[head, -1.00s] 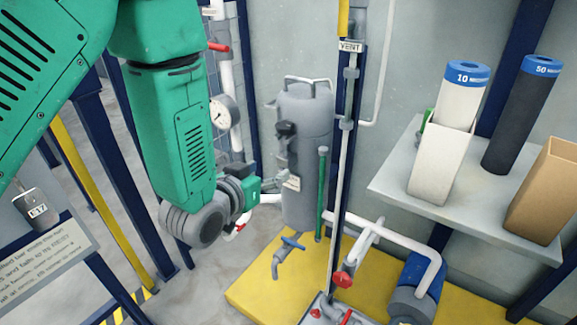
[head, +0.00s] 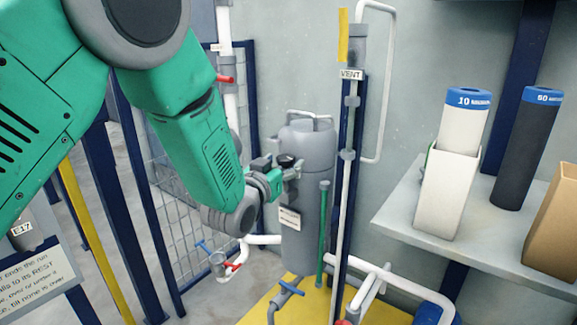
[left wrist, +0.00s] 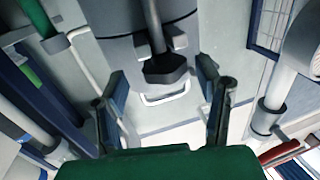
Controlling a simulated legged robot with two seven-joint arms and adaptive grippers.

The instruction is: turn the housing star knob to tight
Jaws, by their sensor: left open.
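The grey filter housing (head: 308,225) stands upright against the back wall in the head view. Its dark star knob (head: 287,160) sits high on the housing, close by my left gripper (head: 290,170), which partly covers that area. In the left wrist view the dark knob (left wrist: 167,70) sits at the end of a stem, roughly centred between the two fingers. My left gripper (left wrist: 161,85) is open there, with a finger on either side and gaps to the knob. Contact is not visible. My right gripper is not in view.
A vent post (head: 347,190) and a green rod (head: 323,235) stand just right of the housing. A grey shelf (head: 400,215) holds a white holder (head: 446,195) with a cartridge and a dark cartridge (head: 525,155). Pipes and a blue-handled tap (head: 290,287) lie below.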

